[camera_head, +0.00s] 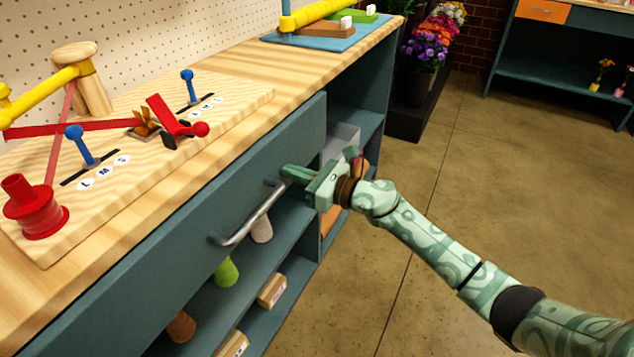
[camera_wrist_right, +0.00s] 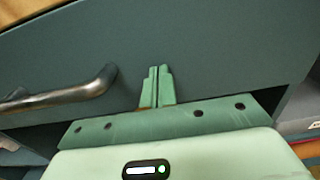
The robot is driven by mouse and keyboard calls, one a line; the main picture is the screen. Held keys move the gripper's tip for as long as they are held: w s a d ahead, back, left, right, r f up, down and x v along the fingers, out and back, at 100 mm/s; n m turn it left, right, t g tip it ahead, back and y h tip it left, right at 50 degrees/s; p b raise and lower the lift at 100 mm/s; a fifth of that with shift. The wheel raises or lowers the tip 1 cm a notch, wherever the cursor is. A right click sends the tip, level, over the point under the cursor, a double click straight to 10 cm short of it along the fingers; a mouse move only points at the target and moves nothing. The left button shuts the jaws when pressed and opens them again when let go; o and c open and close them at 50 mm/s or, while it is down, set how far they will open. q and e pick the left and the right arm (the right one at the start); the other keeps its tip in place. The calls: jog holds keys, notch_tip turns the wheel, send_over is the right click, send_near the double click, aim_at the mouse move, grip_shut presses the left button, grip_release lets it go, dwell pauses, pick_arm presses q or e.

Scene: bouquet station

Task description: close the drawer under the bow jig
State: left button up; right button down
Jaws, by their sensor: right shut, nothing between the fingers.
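The drawer (camera_head: 235,165) has a dark teal front under the wooden bench top. The bow jig (camera_head: 140,150), a pale board with red, blue and yellow parts, sits above it. The front is close to the bench edge; I cannot tell whether a small gap is left. Its curved metal handle (camera_head: 250,215) also shows in the right wrist view (camera_wrist_right: 70,95). My right gripper (camera_head: 286,172) is shut and empty, its fingertips at the drawer front just right of the handle. Both fingers (camera_wrist_right: 158,72) show together in the wrist view; contact is unclear. My left gripper is out of view.
Open shelves below the drawer hold a green spool (camera_head: 226,272) and small boxes (camera_head: 272,291). A grey bin (camera_head: 343,138) sits on a shelf to the right. Potted flowers (camera_head: 425,55) stand beyond the bench. The floor (camera_head: 440,170) at right is clear.

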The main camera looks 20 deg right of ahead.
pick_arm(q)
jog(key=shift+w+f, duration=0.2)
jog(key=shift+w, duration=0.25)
pick_arm(e)
jog(key=shift+x, duration=1.25)
jog(key=shift+r, duration=0.3)
